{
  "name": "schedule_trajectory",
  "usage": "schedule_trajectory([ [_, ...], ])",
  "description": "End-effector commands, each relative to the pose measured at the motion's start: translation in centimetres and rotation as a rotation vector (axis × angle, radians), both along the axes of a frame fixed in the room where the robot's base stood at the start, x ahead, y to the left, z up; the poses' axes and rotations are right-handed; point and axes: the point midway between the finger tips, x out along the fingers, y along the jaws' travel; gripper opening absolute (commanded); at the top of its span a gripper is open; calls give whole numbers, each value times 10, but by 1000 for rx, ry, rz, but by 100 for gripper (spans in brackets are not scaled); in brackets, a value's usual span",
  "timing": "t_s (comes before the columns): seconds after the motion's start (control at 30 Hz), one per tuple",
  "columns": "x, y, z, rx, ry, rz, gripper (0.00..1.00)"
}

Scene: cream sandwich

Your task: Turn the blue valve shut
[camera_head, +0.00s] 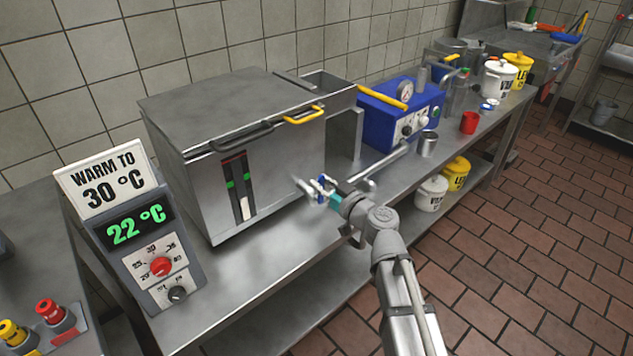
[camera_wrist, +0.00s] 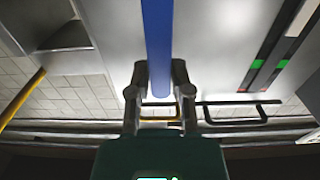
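The blue valve shows as a long straight blue handle (camera_wrist: 158,35) in the wrist view, running down from the top edge to between my fingers. My gripper (camera_wrist: 158,78) has one finger on each side of it, and the fingertips appear to touch its sides. In the head view my gripper (camera_head: 326,190) is beside the lower right front of the steel tank (camera_head: 286,155). Only small blue bits show there, and the rest of the valve is hidden or too small to make out.
A steel pipe (camera_head: 385,163) lies just right of my gripper. A blue box with a gauge (camera_head: 398,115), a metal cup (camera_head: 428,143) and a red cup (camera_head: 469,122) stand further along the bench. A "WARM TO 30 °C" sign (camera_head: 108,178) stands left, above a 22 °C display.

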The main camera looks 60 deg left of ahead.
Motion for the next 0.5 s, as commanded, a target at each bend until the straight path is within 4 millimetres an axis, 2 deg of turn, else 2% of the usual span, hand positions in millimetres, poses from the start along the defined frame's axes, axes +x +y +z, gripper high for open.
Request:
schedule_trajectory([
  [0.03, -2, 0, 0, 0, 0, 2, 41],
  [0.13, -4, 2, 0, 0, 1, 6, 60],
  [0.5, -8, 4, 0, 0, 2, 13, 60],
])
